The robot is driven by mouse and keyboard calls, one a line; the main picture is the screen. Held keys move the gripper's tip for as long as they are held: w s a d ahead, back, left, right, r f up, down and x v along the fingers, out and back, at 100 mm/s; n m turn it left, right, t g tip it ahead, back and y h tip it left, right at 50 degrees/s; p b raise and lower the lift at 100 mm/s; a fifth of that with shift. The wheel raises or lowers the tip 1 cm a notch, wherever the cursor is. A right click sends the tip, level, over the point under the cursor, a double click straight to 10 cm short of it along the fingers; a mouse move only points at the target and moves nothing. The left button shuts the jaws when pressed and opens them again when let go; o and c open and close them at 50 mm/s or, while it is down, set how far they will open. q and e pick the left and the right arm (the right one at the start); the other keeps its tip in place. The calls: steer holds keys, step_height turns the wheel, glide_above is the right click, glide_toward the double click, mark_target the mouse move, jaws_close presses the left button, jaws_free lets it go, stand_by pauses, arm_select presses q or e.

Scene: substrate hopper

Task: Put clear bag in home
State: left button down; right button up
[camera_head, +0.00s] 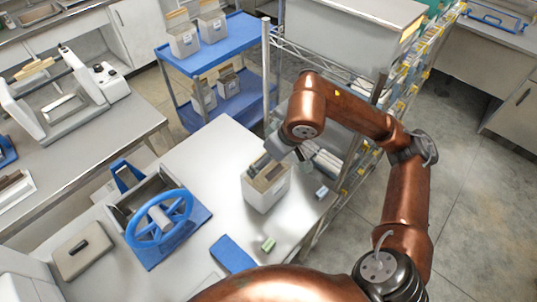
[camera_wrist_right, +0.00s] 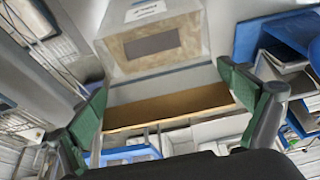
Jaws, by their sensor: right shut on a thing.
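The clear bag (camera_head: 264,193), a pale boxy bag with a tan top, is upright over the white worktable. I cannot tell whether its base touches the tabletop. My right gripper (camera_head: 279,157) reaches down to its top, with the fingertips partly hidden by my wrist. In the right wrist view, the green-padded fingers of my right gripper (camera_wrist_right: 168,100) are at both ends of a tan strip, shut on the bag. A bag face (camera_wrist_right: 150,62) with a label and a window shows beyond them. My left gripper is not in view. I cannot tell which place is home.
A blue cart (camera_head: 221,52) behind holds several similar bags. A blue wheel (camera_head: 158,222) on a metal box stands left on the worktable (camera_head: 205,160). A blue block (camera_head: 232,254) and a small green piece (camera_head: 268,244) lie in front. A wire rack (camera_head: 330,65) stands close behind right.

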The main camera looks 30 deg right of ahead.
steer(key=shift+r, duration=0.1)
steer(key=o, duration=1.7)
steer(key=shift+o, duration=0.2)
steer(key=shift+r, duration=0.3)
steer(key=p+v, duration=0.1)
steer(key=v, duration=1)
steer(key=shift+s+r, duration=0.2)
steer(key=shift+s, duration=0.05)
